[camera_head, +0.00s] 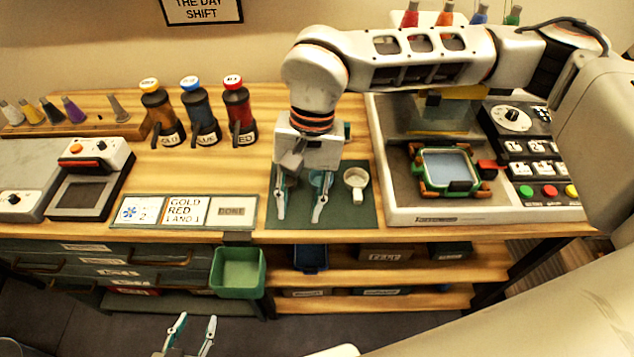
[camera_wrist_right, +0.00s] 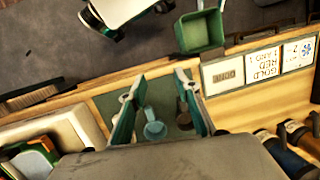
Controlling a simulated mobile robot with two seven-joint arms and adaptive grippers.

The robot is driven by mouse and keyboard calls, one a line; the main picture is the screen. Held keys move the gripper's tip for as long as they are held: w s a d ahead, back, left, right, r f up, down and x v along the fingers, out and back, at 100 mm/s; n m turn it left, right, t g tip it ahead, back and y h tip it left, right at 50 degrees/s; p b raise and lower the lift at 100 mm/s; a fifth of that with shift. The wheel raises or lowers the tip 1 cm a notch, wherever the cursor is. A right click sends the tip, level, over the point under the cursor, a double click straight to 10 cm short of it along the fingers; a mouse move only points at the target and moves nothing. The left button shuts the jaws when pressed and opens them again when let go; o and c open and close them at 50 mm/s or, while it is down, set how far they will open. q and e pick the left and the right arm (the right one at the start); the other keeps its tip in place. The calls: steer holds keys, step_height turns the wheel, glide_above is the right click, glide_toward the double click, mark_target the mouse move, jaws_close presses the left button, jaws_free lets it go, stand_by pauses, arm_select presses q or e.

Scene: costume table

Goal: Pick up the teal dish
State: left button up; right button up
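The teal dish (camera_head: 317,179) is a small cup with a handle on the dark green mat (camera_head: 381,214). It is partly hidden by my right gripper (camera_head: 300,215) in the head view. In the right wrist view the teal dish (camera_wrist_right: 154,129) lies between the two spread fingers, nearer the left one, not gripped. My right gripper is open and points down over the mat; its exact height above the dish cannot be told. My left gripper (camera_head: 191,330) is open and empty, low in front of the table.
A white cup (camera_head: 356,183) stands on the mat right of the teal dish. A small dark brown dish (camera_wrist_right: 184,116) is beside it in the wrist view. A white machine (camera_head: 440,213) is at right, bottles (camera_head: 199,115) stand behind left, and a green bin (camera_head: 238,271) hangs at the front.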

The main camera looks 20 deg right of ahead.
steer(key=w+d, duration=0.1)
steer(key=d, duration=0.1)
steer(key=w+d+f+t+h, duration=0.1)
steer(key=w+d, duration=0.1)
steer(key=w+d+h, duration=0.1)
steer(key=w, duration=0.1)
steer(key=shift+d+f+n+t+b, duration=0.3)
steer(key=shift+d, duration=0.1)
steer(key=shift+w+f, duration=0.2)
steer(key=shift+f, duration=1.15)
steer(key=shift+w+f, duration=0.2)
steer(key=shift+f, duration=1.15)
jaws_close()
